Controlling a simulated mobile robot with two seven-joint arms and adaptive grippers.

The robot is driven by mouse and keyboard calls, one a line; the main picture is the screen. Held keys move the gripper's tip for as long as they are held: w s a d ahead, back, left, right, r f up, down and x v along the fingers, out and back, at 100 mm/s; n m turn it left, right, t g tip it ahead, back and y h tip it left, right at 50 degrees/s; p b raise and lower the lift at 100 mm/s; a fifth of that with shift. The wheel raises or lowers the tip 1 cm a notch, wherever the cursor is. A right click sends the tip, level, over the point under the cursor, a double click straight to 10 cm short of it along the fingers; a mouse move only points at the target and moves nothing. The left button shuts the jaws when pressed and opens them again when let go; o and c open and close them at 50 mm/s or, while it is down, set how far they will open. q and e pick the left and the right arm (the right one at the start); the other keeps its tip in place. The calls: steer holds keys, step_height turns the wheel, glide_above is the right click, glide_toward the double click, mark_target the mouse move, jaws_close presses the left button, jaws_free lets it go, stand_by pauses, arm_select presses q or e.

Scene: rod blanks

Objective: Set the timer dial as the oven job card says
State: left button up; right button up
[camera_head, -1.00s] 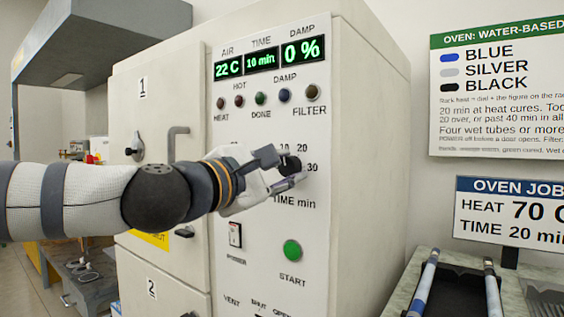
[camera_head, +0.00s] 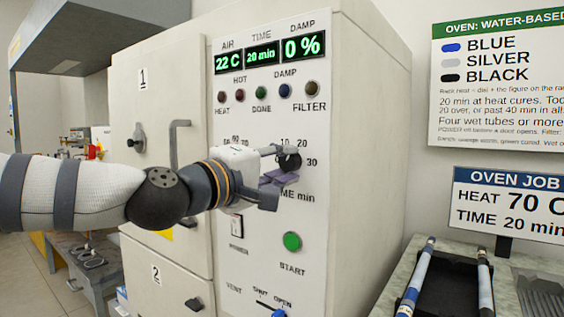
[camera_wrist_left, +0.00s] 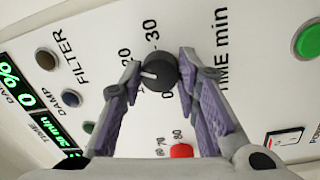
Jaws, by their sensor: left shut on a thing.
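The black timer dial (camera_head: 289,160) is on the oven's front panel, above the words TIME min. In the left wrist view the dial (camera_wrist_left: 159,73) sits between my fingers, its white mark pointing toward 20. My left gripper (camera_head: 280,166) is shut on the dial; its purple-padded fingers also show in the left wrist view (camera_wrist_left: 160,78). The time display (camera_head: 262,54) reads 20 min. The oven job card (camera_head: 510,205) reads HEAT 70 C, TIME 20 min. My right gripper is out of view.
A red dial (camera_wrist_left: 181,151) is near the 70 and 80 marks. The green START button (camera_head: 292,241) is below the timer dial, and the POWER switch (camera_wrist_left: 288,138) is nearby. Rods lie in a black tray (camera_head: 456,285) on the bench at right.

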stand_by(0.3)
arm_select(q)
steer(key=o, duration=1.2)
steer(key=shift+c, duration=0.2)
steer(key=shift+s+a, duration=0.1)
steer(key=v, duration=1.1)
steer(key=shift+s+a, duration=0.2)
steer(key=shift+s, duration=0.1)
steer(key=shift+f, duration=0.1)
